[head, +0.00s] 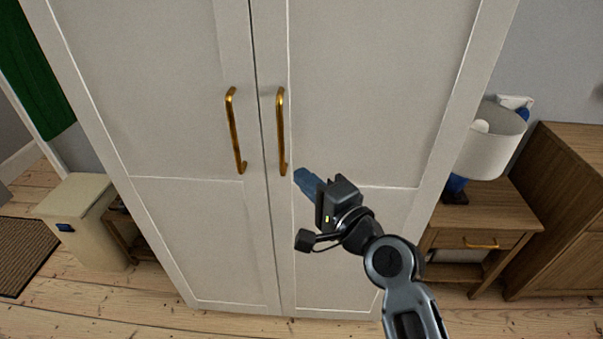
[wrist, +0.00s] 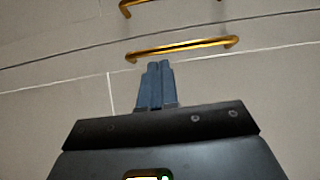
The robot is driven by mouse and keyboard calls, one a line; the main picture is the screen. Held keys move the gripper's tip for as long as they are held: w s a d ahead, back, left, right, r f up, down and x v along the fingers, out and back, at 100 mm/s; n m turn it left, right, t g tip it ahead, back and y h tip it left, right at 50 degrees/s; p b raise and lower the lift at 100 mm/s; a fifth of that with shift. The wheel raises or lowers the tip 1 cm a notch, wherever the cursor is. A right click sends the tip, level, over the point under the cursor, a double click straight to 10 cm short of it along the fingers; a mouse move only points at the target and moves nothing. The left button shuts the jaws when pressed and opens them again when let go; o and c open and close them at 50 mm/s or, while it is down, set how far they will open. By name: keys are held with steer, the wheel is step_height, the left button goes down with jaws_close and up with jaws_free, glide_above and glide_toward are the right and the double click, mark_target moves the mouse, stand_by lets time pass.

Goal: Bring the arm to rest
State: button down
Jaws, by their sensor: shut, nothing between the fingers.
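My gripper (head: 299,174) is in front of the right door of a white wardrobe (head: 365,90), just right of the lower end of the right brass handle (head: 281,130). Its blue fingers are shut together with nothing between them. In the wrist view the fingertips (wrist: 158,66) point at the right handle (wrist: 185,47), close below it; I cannot tell whether they touch it. The left brass handle (head: 235,130) is farther left, and part of it shows at the top of the wrist view (wrist: 150,3). Both wardrobe doors look closed.
A wooden nightstand (head: 490,215) with a white-shaded lamp (head: 493,142) stands right of the wardrobe, beside a brown wooden cabinet (head: 570,200). A cream bin (head: 85,222) and a dark mat (head: 25,255) are at the left. Bare floorboards (head: 130,315) lie in front.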

steer(key=s+d+f+n+h, duration=0.25)
steer(key=s+d+f, duration=0.25)
steer(key=s+d, duration=0.55)
steer(key=s+d+f+n+h, duration=0.1)
steer(key=s+d+f+h, duration=0.35)
steer(key=s+d, duration=0.65)
steer(key=s+r+n+h, duration=0.1)
steer(key=s+r+n, duration=0.2)
steer(key=s, duration=0.9)
steer(key=s+r+n+h, duration=0.2)
steer(key=s+r+n, duration=0.1)
steer(key=s, duration=0.9)
steer(key=shift+d+r+n+b, duration=0.25)
steer(key=shift+n+b, duration=0.2)
steer(key=shift+n, duration=0.2)
steer(key=shift+s, duration=0.1)
